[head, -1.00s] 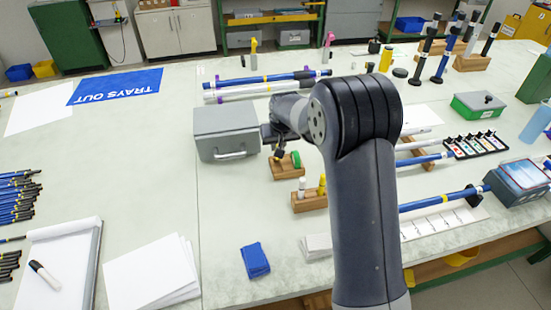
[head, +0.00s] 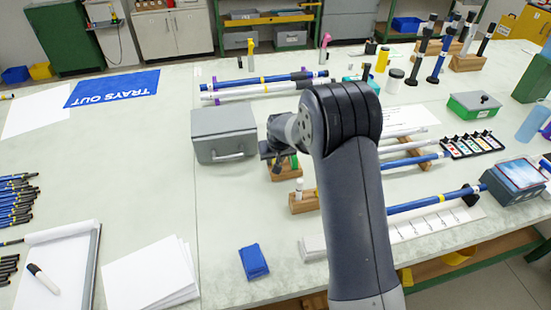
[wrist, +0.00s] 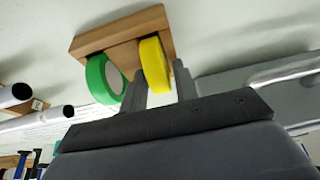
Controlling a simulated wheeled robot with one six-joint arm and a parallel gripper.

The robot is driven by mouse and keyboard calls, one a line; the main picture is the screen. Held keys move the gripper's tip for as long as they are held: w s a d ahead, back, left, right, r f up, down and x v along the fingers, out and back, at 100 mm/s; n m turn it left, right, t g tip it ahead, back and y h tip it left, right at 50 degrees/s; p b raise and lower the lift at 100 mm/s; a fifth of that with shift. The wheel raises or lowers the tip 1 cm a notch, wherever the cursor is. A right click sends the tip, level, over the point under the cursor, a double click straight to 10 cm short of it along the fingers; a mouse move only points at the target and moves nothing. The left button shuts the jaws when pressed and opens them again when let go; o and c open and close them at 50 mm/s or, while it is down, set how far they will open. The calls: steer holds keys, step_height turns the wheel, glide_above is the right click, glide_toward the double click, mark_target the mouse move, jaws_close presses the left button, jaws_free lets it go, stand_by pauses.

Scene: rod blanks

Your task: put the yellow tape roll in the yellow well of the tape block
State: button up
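The tape block is a small wooden block, seen in the wrist view (wrist: 92,42) and, partly covered by my arm, in the head view (head: 284,174). A green tape roll (wrist: 104,80) stands on edge at its left in the wrist view. The yellow tape roll (wrist: 154,62) stands on edge beside it, against the block. My gripper (wrist: 160,72) has one finger on each side of the yellow roll, with narrow gaps showing, so it looks open. The yellow well is hidden behind the roll. In the head view my gripper hides the yellow roll.
A grey metal box (head: 223,133) with a handle stands close left of my gripper. A second wooden block (head: 305,203) with a white peg sits in front. Blue and white rods (head: 410,160) lie to the right. A blue cloth-like item (head: 253,262) lies nearer the front edge.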

steer(key=shift+o, duration=0.9)
steer(key=shift+s+r, duration=0.1)
steer(key=shift+r, duration=0.45)
steer(key=v, duration=1.1)
steer(key=shift+b, duration=0.4)
steer(key=shift+s+d, duration=0.1)
steer(key=p+x, duration=0.1)
steer(key=x, duration=1.1)
steer(key=shift+r, duration=1.35)
